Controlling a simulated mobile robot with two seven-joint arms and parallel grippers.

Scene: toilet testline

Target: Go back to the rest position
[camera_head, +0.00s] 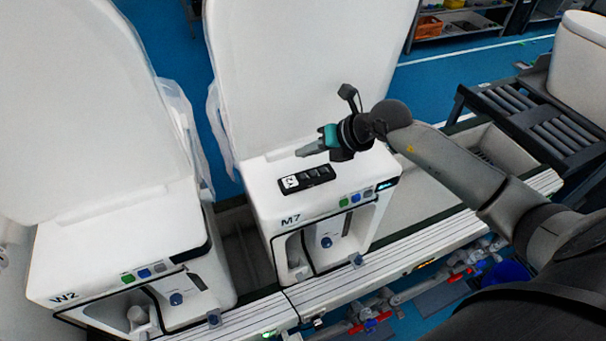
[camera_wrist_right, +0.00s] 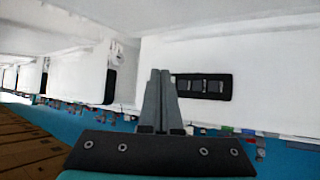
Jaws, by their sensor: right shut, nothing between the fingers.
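My right gripper (camera_head: 311,149) is shut and empty. It hangs above the top of the white test unit marked M7 (camera_head: 262,185), close over a black panel with a row of buttons (camera_head: 306,179). In the right wrist view, its two fingers (camera_wrist_right: 160,86) are together, and the black button panel (camera_wrist_right: 204,87) shows just to their right. I cannot tell the exact gap between fingertips and unit. My right arm reaches in from the right side of the head view. My left gripper does not show in either view.
A second white unit marked W2 (camera_head: 110,250) stands to the left. Tall white lids rise behind both units. A roller conveyor (camera_head: 535,120) with a white tank (camera_head: 582,50) is at the right. Pipes with red and blue valves (camera_head: 380,315) run below the front rail. Blue floor lies behind.

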